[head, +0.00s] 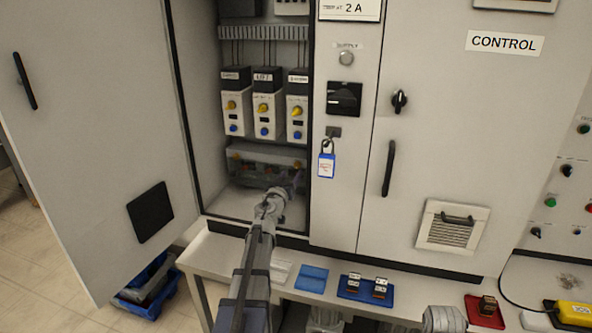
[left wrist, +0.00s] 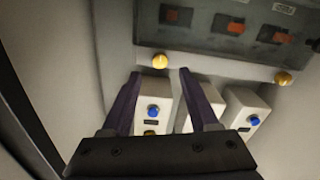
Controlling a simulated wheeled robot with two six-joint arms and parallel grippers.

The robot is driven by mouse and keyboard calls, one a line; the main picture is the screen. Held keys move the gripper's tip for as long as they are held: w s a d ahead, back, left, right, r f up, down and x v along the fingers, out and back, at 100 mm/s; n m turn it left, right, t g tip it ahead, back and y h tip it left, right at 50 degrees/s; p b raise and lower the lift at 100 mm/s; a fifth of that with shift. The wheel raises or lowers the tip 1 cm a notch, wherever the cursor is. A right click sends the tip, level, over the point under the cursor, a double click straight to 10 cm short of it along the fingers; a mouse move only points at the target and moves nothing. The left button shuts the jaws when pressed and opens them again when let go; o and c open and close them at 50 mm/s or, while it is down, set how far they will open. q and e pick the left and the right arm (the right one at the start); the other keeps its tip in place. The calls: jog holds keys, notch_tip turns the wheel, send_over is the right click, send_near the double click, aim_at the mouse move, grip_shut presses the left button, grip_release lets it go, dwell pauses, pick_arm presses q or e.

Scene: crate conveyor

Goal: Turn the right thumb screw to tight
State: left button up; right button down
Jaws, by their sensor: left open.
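A clear-fronted cover (head: 250,164) sits low in the open cabinet, below the modules. The left wrist view looks inverted, so the cover (left wrist: 225,45) is at its top, with two brass thumb screws on its edge. The right thumb screw (left wrist: 160,61) appears on the left there; the other screw (left wrist: 283,78) appears on the right. My left gripper (left wrist: 160,76) is open, its purple fingers pointing toward the right screw, one on each side in the picture. Whether it touches the screw cannot be told. In the head view the gripper (head: 291,187) hides the cover's right end.
Modules with yellow knobs and blue buttons (head: 264,115) stand above the cover. The cabinet's side wall is close to my gripper. The open door (head: 90,130) is at left; a blue padlock (head: 326,164) hangs at right. A bench (head: 215,255) with trays runs below.

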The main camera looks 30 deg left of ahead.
aim_at(297, 166)
pick_arm(q)
jog(key=x, duration=0.5)
jog(key=shift+w+a, duration=0.1)
jog(key=shift+w, duration=0.2)
jog(key=shift+c, duration=0.3)
grip_shut()
